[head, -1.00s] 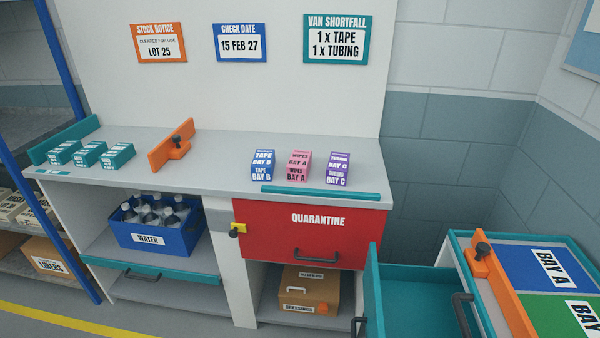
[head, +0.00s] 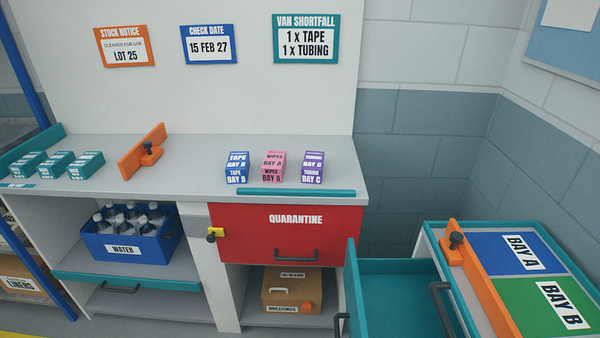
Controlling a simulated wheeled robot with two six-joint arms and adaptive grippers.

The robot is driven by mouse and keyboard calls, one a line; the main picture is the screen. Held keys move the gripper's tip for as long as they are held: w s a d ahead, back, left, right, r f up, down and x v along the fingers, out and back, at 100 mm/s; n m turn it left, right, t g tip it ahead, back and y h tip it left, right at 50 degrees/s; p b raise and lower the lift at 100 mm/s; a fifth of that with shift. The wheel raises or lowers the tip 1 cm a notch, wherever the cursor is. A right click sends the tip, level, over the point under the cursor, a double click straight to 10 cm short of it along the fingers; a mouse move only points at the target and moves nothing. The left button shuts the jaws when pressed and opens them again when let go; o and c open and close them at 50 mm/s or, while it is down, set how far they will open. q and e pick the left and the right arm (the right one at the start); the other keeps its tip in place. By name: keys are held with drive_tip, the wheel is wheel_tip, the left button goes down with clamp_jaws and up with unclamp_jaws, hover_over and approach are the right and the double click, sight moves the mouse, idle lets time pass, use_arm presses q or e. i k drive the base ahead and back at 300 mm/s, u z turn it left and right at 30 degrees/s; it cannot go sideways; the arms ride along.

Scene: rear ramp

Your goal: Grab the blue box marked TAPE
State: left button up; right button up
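The blue box marked TAPE, BAY B (head: 237,167) stands upright on the grey counter (head: 205,180), left of a pink WIPES box (head: 273,166) and a purple TUBING box (head: 313,167). Small gaps separate the three boxes. A teal strip (head: 295,192) runs along the counter edge in front of them. Neither of my grippers shows in the head view.
Below are a red QUARANTINE drawer (head: 290,235), a blue WATER crate (head: 130,246) and a cardboard box (head: 292,290). An orange divider (head: 142,150) and teal boxes (head: 85,165) stand left. An open teal drawer (head: 400,290) and a bay-marked top (head: 515,254) are at right.

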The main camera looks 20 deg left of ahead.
sight(238, 166)
drive_tip(key=k, duration=0.5)
drive_tip(key=u, duration=2.2)
drive_tip(key=i, duration=1.85)
drive_tip(key=z, duration=3.35)
drive_tip(key=i, duration=0.1)
drive_tip(key=z, duration=0.2)
